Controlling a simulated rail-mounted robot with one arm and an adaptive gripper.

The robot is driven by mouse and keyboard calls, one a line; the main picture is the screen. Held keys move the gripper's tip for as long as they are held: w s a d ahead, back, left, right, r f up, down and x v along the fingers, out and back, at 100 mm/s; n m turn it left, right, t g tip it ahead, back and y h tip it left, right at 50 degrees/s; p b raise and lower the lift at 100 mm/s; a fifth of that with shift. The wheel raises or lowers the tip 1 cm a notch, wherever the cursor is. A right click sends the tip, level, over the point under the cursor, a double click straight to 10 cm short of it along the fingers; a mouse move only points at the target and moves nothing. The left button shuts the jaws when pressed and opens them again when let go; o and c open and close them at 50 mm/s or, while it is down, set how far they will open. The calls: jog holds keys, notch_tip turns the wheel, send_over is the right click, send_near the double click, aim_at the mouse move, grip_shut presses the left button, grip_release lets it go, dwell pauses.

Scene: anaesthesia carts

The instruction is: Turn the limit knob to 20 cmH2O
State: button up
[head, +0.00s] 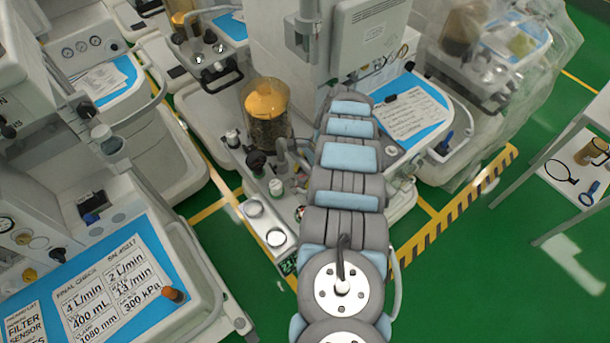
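My arm reaches up the middle of the head view over an anaesthesia cart. Its grey and blue links cover part of the cart, and my gripper is not visible beyond them. On the cart's left ledge are a black knob (256,161), a small white-and-green knob (276,187) and two round gauges (254,208). I cannot tell which part is the limit knob, nor read any pressure setting. A small green-lit display (288,267) sits at the ledge's front end; its digits are too small to read surely.
A canister with an orange top (266,105) stands behind the ledge. A cart with a blue check sheet (105,285) is at lower left. A plastic-covered cart (490,90) stands at upper right, and a white table (575,165) at far right. Green floor (480,270) is open at lower right.

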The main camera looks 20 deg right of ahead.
jog(key=shift+m, duration=0.3)
jog(key=shift+a+m+t+p, duration=0.1)
jog(key=shift+m+t+p, duration=0.2)
jog(key=shift+m+p, duration=0.2)
jog(key=shift+f+m+t, duration=0.1)
jog(key=shift+m+t, duration=0.2)
jog(key=shift+m, duration=0.4)
jog(key=o, duration=1.2)
jog(key=v, duration=1.2)
